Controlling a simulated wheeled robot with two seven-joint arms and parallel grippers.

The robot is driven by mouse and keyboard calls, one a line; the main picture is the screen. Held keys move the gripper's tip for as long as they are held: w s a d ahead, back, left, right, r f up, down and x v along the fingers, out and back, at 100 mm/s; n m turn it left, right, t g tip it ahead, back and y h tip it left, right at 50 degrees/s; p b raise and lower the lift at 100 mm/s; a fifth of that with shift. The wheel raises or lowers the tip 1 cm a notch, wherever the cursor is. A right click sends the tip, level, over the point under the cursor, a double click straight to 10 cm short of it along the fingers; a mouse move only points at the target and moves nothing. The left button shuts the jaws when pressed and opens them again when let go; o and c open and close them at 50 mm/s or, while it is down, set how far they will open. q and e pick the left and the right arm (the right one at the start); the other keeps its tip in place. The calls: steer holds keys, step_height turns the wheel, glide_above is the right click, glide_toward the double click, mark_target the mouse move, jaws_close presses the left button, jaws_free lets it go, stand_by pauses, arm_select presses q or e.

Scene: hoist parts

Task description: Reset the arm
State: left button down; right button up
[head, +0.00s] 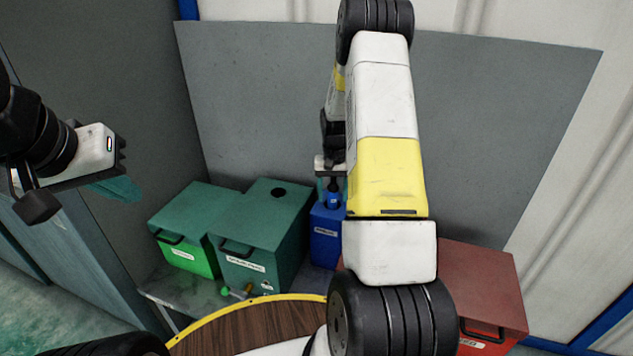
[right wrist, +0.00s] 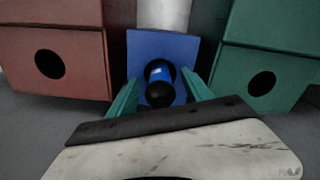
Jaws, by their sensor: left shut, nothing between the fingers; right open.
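My left gripper (head: 118,188) is at the far left of the head view, raised off to the side, with its teal fingers shut and empty. My right gripper (head: 331,182) is partly hidden behind my right arm, above the blue box (head: 325,240). In the right wrist view its teal fingers (right wrist: 161,90) are open, one on each side of a black object with a blue band (right wrist: 159,74). The object is at the blue box; I cannot tell how deep it sits or whether a finger touches it.
A light green box (head: 188,225) and a dark green box (head: 262,232) stand left of the blue box. A red box (head: 485,280) stands at right, partly behind my arm. Small green and yellow pieces (head: 238,292) lie on the shelf in front. A grey panel (head: 270,100) rises behind.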

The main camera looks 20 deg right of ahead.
mark_target(333, 183)
step_height(333, 183, up, 7)
steer(key=shift+r, duration=0.2)
steer(key=s+a+r+n+t, duration=0.1)
steer(key=s+a+r, duration=0.25)
steer(key=r, duration=0.25)
steer(key=s+a+r+t+y, duration=0.1)
steer(key=s+a+r, duration=0.1)
steer(key=s+r, duration=0.3)
steer(key=s+a+r+n+t, duration=0.1)
steer(key=s+a+r, duration=0.15)
steer(key=r, duration=0.55)
steer(key=s+a+r+n+t, duration=0.1)
steer(key=s+a+r, duration=0.1)
steer(key=s, duration=0.6)
steer(key=s+a+r+n+t+y, duration=0.1)
steer(key=s+a+r+t, duration=0.1)
steer(key=s+a, duration=0.3)
steer(key=s+r, duration=0.1)
steer(key=s, duration=0.2)
steer(key=shift+s, duration=0.2)
steer(key=shift+r, duration=0.1)
